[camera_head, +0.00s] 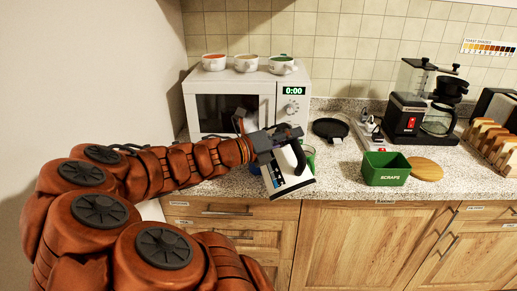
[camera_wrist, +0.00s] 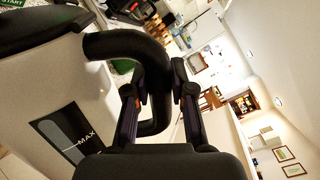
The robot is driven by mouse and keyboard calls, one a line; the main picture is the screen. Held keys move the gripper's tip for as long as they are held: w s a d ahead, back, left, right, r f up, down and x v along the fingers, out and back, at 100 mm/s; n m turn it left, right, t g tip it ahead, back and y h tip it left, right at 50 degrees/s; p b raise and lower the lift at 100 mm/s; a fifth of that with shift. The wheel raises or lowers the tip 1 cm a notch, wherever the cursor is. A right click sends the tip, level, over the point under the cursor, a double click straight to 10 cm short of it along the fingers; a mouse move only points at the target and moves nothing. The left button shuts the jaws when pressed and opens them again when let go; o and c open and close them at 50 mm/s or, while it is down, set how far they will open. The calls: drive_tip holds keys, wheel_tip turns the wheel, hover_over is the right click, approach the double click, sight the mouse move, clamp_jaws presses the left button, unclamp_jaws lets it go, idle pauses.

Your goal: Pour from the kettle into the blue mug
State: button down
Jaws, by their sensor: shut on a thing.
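The white kettle (camera_head: 294,186) with a black handle hangs tilted in front of the counter edge in the head view. In the wrist view its body (camera_wrist: 35,85) fills the left side, with a dark MAX level window. My gripper (camera_head: 277,138) is shut on the kettle's handle; in the wrist view its two fingers (camera_wrist: 160,92) close around the black handle (camera_wrist: 150,58). A green item (camera_head: 309,153) shows partly behind the kettle; I cannot tell what it is.
A white microwave (camera_head: 235,105) carries three mugs (camera_head: 246,63). A black round base (camera_head: 330,128), a power strip (camera_head: 369,131), a green SCRAPS bin (camera_head: 385,170), a round wooden board (camera_head: 426,169), a coffee maker (camera_head: 408,110) and a toast rack (camera_head: 490,140) stand rightward.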

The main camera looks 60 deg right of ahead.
sight(285, 122)
drive_tip(key=shift+w+d+r+n+p, duration=0.65)
drive_tip(key=shift+w+r+n+p, duration=0.25)
drive_tip(key=shift+w+r+n, duration=0.1)
drive_tip(key=shift+w+d+r+n+p, duration=0.3)
drive_tip(key=shift+n+p, duration=0.1)
drive_tip(key=shift+p, duration=1.3)
idle(5.3)
